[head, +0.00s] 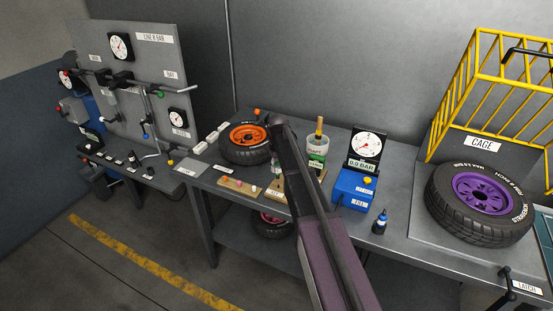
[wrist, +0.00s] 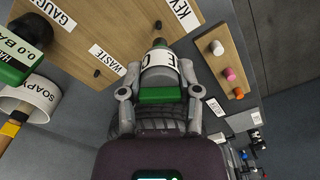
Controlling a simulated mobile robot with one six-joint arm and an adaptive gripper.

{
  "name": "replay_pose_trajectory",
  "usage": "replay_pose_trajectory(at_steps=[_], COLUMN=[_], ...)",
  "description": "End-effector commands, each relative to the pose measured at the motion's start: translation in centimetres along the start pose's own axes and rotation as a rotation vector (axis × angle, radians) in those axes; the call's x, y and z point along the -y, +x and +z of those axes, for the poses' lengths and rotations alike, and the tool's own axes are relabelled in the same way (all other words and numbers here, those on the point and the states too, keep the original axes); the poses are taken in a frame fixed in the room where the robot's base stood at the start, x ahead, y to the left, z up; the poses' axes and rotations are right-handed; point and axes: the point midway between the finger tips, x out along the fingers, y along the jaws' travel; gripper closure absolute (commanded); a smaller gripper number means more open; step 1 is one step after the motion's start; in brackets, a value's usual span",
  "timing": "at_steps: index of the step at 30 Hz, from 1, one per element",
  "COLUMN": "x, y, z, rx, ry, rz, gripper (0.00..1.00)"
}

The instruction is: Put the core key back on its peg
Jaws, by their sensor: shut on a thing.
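In the wrist view my gripper (wrist: 158,85) is shut on the core key (wrist: 160,68), a green piece with a white, partly hidden label. The key's far end points at the wooden board (wrist: 125,25). A dark peg (wrist: 157,24) stands on the board just beyond that end, close to a label starting "KEY" (wrist: 183,12). The key looks apart from this peg; its height above the board is hard to tell. Another peg (wrist: 97,73) stands near the "WASTE" label (wrist: 108,62). In the head view my arm mostly hides the gripper and board.
A green hand gauge (wrist: 18,62) and the soapy pot (wrist: 25,104) are at the left. A strip with small caps (wrist: 230,75) lies right.

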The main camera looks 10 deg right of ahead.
Motion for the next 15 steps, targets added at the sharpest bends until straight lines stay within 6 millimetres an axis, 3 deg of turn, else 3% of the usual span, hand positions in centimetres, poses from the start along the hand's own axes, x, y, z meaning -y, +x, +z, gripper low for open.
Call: replay_pose_trajectory(at_steps=[7,15], x=[0.1,0.0], y=[-0.5,-3.0], z=[0.0,0.1], rx=[0.000,0.000], ry=[-0.006,-0.045], rz=[0.000,0.000], gripper=[1.00,1.00])
